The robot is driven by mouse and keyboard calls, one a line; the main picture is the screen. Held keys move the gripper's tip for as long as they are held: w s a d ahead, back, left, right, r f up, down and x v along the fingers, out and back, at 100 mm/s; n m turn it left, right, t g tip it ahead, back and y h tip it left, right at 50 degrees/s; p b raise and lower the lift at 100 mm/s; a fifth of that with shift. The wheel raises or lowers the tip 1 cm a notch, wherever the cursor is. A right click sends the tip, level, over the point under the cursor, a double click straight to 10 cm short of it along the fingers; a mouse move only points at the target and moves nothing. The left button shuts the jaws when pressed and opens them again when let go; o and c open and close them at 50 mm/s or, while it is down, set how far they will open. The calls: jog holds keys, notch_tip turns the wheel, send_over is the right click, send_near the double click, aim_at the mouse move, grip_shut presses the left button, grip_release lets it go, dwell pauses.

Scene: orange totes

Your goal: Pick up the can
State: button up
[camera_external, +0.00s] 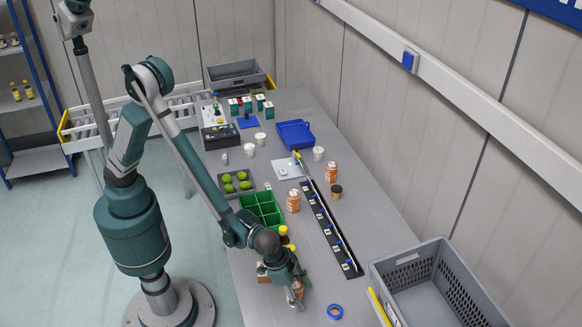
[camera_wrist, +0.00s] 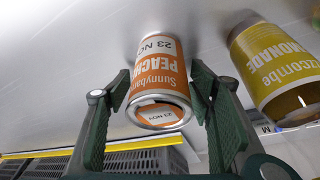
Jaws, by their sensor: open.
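An orange and white can with a peach label (camera_wrist: 158,65) stands between the two fingers of my gripper (camera_wrist: 160,92) in the wrist view. One green finger is on each side, very close to its wall; I cannot tell whether they touch it. The gripper is open. In the external view, my gripper (camera_external: 294,294) is low at the near end of the table, and the can (camera_external: 299,287) shows partly behind its fingers. A yellow-labelled lemonade container (camera_wrist: 279,70) stands just right of the right finger in the wrist view.
Yellow-capped bottles (camera_external: 283,231) stand close behind my gripper, beside a green divided tray (camera_external: 262,208). A black rail (camera_external: 330,228), a blue tape ring (camera_external: 335,312) and a grey tote (camera_external: 410,260) lie to the right.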

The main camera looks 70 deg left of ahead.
aim_at(301, 281)
jog(key=c, duration=1.2)
jog(key=shift+r, duration=0.15)
jog(key=shift+r, duration=4.9)
